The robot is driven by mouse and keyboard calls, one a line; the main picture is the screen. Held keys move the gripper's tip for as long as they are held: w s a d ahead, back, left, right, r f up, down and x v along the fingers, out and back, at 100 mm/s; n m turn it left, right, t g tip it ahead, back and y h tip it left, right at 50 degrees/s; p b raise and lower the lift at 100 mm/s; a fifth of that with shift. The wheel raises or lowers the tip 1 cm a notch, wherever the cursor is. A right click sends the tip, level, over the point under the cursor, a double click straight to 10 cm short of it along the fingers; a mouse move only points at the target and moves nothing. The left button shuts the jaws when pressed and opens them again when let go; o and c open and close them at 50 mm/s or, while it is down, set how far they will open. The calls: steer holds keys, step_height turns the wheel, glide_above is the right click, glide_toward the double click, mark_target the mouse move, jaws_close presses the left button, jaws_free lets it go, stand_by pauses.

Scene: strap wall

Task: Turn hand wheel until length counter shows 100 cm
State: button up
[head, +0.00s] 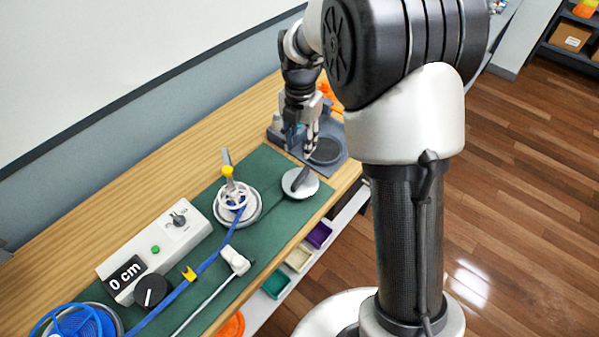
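The length counter (125,273) is a dark display on a long white box, and it reads 0 cm. A white spoked wheel with a yellow knob (228,172), which looks like the hand wheel (237,197), stands on the green mat. A blue strap (205,264) runs from a blue spool (80,324) at lower left up to this wheel. My gripper (302,143) is at the back right of the bench, well apart from the wheel, above or beside a grey stand with a dark round plate. It is small in view, and whether its fingers are open or shut is unclear.
A silver disc with a dark bar (300,184) lies between the wheel and my gripper. A white-headed rod (234,260) lies by the strap. Small coloured bins (298,258) line the bench's front.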

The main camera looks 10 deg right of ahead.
mark_target(300, 176)
step_height(300, 176, down, 13)
steer(key=b, duration=0.3)
steer(key=shift+f, duration=0.2)
steer(key=shift+c, duration=0.2)
jaws_close()
